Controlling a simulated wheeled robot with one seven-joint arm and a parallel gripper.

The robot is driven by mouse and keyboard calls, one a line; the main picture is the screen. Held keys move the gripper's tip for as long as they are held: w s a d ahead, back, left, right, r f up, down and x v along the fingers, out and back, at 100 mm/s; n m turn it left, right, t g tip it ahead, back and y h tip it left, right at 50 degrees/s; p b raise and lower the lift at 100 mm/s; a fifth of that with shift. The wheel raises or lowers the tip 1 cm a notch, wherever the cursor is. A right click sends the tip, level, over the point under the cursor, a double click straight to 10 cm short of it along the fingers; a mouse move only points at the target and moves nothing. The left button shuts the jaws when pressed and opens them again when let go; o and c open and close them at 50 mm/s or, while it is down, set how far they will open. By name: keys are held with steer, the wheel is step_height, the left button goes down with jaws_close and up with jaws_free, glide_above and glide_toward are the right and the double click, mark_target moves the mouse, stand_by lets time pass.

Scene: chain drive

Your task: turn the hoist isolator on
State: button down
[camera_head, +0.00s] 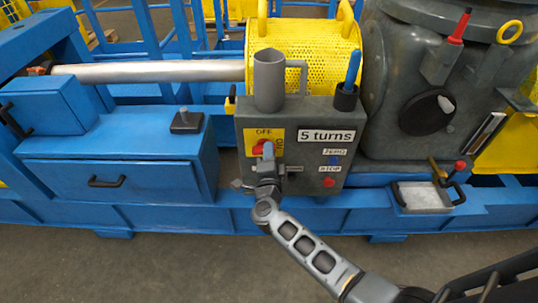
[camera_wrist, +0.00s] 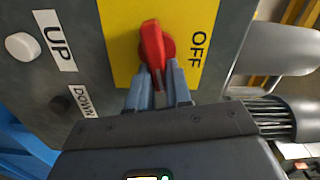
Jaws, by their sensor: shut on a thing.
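The hoist isolator is a red rotary handle (camera_head: 262,146) on a yellow plate (camera_head: 248,134) on the front of a grey control box (camera_head: 315,116). The plate reads OFF along its top in the head view, with lettering at its right edge partly hidden by my gripper. In the wrist view the red handle (camera_wrist: 153,42) lies along the picture's vertical, across from the OFF lettering on the yellow plate (camera_wrist: 120,20). My gripper (camera_wrist: 160,84) is shut on the handle's lower end, one finger on each side. My gripper (camera_head: 268,152) covers part of the handle in the head view.
A white button (camera_wrist: 22,46) marked UP and a dark button (camera_wrist: 62,106) marked DOWN sit close by. A red button (camera_head: 328,182) is lower right on the box. A grey tube (camera_head: 268,80) and a blue-handled tool (camera_head: 351,72) stand at the box top.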

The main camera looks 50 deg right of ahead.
steer(key=shift+d+f+m+b, duration=0.15)
steer(key=shift+m+b, duration=0.35)
steer(key=shift+m, duration=0.7)
steer(key=c, duration=1)
jaws_free()
steer(key=shift+c, duration=0.2)
steer(key=v, duration=0.7)
steer(key=shift+s+a, duration=0.25)
steer(key=shift+a, duration=0.05)
